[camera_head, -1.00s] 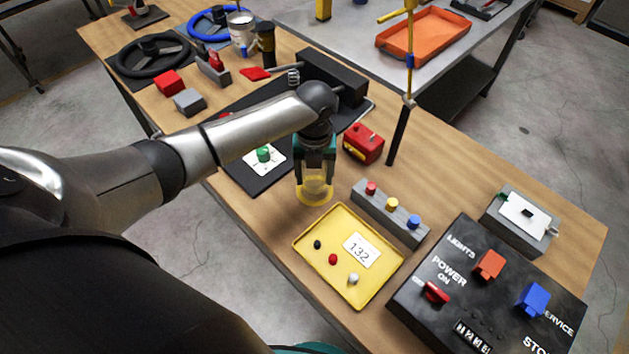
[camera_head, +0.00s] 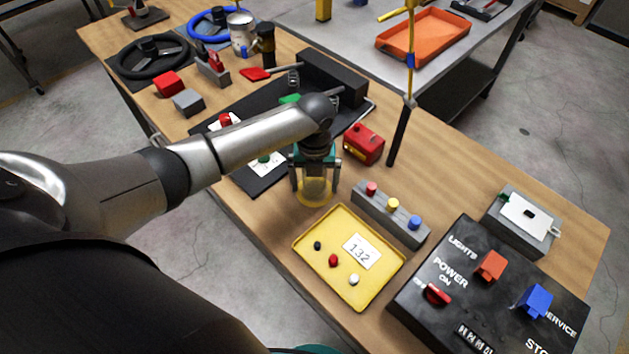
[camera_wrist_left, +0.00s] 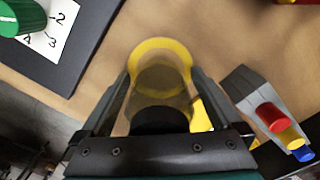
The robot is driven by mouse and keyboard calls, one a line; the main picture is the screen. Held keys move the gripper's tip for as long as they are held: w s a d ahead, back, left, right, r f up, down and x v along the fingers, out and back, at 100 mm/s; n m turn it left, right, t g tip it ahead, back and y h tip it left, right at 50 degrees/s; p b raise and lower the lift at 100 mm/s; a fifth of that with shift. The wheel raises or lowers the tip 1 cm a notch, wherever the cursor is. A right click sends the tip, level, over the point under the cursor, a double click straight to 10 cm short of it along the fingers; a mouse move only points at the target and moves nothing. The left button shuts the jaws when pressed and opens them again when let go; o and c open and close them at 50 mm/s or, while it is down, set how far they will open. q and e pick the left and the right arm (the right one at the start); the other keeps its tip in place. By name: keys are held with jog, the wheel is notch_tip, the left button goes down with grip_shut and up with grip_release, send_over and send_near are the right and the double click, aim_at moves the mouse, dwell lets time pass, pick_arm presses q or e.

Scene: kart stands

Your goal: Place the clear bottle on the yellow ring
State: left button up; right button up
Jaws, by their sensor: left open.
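The clear bottle (camera_head: 314,188) is see-through and stands upright at the front edge of the wooden table. The yellow ring (camera_head: 302,200) shows around its base, and the bottle looks to rest on it. My left gripper (camera_head: 315,186) is open, with one finger on each side of the bottle. In the left wrist view the bottle (camera_wrist_left: 160,85), with its dark cap, is between the spread fingers. The yellow ring (camera_wrist_left: 160,45) shows beyond it, its near side partly hidden by the bottle and gripper. My right gripper is not in view.
A yellow tray (camera_head: 312,268) lies close to the right of the ring. A grey button block (camera_head: 365,205), a red box (camera_head: 364,144) and a black board (camera_head: 262,183) are nearby. A yellow pole (camera_head: 410,70) stands behind, and a black control panel (camera_head: 400,298) is at front right.

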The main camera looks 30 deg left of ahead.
pick_arm(q)
notch_tip(320, 180, up, 12)
jog(key=shift+r+p, duration=0.2)
jog(key=shift+p, duration=0.85)
